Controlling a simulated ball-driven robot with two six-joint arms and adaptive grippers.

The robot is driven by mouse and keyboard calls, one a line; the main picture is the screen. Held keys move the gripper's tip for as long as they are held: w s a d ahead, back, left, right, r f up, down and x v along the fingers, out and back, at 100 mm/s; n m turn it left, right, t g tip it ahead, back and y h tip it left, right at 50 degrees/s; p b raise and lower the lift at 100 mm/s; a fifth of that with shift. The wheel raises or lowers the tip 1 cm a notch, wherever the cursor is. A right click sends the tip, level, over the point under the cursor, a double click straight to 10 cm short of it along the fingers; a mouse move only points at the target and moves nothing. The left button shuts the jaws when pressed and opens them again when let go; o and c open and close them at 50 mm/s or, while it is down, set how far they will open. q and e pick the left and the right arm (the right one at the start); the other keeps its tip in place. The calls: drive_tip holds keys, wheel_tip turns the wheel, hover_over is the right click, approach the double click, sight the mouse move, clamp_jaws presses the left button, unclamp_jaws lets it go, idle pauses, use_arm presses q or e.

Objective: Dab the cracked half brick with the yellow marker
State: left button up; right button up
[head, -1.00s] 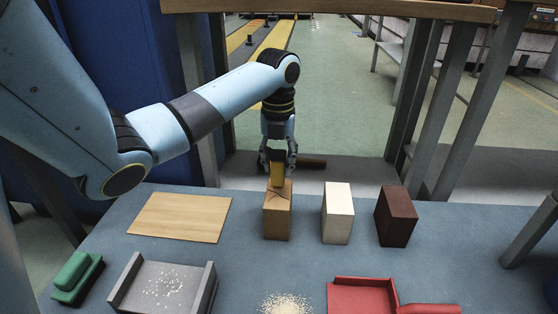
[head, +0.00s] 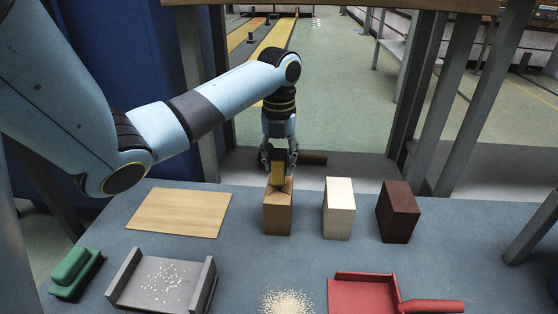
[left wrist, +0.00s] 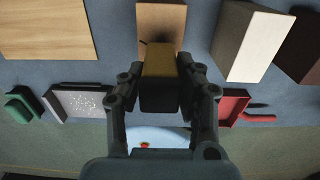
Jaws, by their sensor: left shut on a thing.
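The tan half brick (head: 278,217) stands upright on the blue-grey table, with dark crack lines near its top; it also shows in the left wrist view (left wrist: 160,20). My left gripper (head: 279,160) points down over it and is shut on the yellow marker (head: 278,174). The marker's lower end is at the brick's top face; I cannot tell whether it touches. In the left wrist view the marker (left wrist: 160,72) sits between the fingers of the left gripper (left wrist: 168,85). My right gripper is not in view.
To the right stand a cream brick (head: 338,212) and a dark red-brown brick (head: 397,215). A wooden board (head: 180,213) lies left. In front are a green block (head: 75,272), a grey tray (head: 125,280) with white crumbs, a sandy pile (head: 286,303) and a red dustpan (head: 360,295).

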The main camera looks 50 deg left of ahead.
use_arm(q)
drive_tip(key=shift+f, duration=0.5)
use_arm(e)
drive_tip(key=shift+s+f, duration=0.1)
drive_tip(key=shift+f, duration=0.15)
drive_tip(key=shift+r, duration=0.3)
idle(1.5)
use_arm(q)
drive_tip(key=shift+r+p, duration=0.85)
drive_tip(key=shift+r, duration=0.35)
drive_tip(key=shift+r+p, duration=0.3)
drive_tip(key=shift+p, duration=0.2)
drive_tip(key=shift+r+p, duration=1.65)
drive_tip(key=shift+r, duration=0.4)
drive_tip(key=shift+f, duration=0.1)
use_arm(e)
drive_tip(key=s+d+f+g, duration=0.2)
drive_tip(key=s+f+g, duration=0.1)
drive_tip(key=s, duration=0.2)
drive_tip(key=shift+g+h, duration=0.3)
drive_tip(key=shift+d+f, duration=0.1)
